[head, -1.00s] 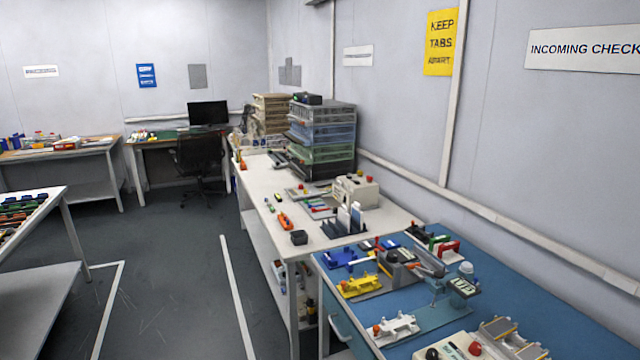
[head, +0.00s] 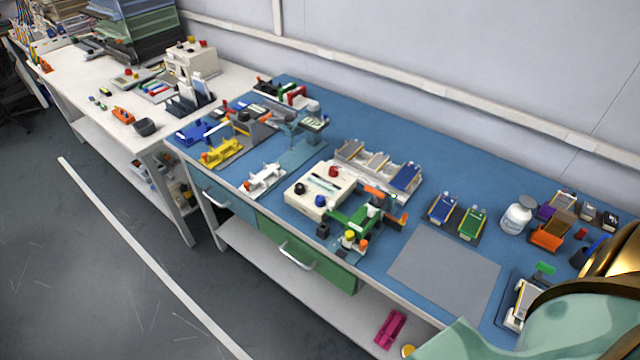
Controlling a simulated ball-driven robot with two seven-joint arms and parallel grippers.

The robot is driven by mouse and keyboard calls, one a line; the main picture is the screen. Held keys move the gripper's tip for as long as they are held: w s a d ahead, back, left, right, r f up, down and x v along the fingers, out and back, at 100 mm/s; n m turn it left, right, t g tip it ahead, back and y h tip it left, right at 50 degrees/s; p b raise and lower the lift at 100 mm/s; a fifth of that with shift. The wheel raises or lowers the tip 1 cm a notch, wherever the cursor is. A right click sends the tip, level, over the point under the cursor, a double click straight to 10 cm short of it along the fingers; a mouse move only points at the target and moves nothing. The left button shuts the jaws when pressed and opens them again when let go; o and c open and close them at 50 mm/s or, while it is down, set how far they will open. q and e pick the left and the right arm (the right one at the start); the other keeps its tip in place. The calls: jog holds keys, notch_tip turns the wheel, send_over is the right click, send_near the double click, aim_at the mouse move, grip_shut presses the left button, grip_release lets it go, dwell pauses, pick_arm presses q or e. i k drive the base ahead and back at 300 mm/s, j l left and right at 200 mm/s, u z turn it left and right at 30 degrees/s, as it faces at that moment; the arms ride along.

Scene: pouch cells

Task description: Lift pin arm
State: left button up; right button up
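A green fixture (head: 352,219) stands near the front edge of the blue bench, with orange and black parts on it. An orange arm-like piece (head: 374,192) shows at its top; I cannot tell for certain whether this is the pin arm, or whether it is raised. A white box (head: 320,190) with a red knob and dark knobs stands just left of the fixture. Neither gripper is in view. A teal and gold part, probably my own arm, fills the bottom right corner and hides that end of the bench.
A grey mat (head: 445,268) lies bare right of the fixture. A white tray (head: 345,153) with flat cells is behind it. Blue and green cells, a white bottle (head: 516,215) and an orange box (head: 547,238) stand farther right. Yellow (head: 221,152) and white (head: 265,178) fixtures stand left.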

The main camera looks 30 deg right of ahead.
aim_at(380, 197)
jog(key=z, duration=1.4)
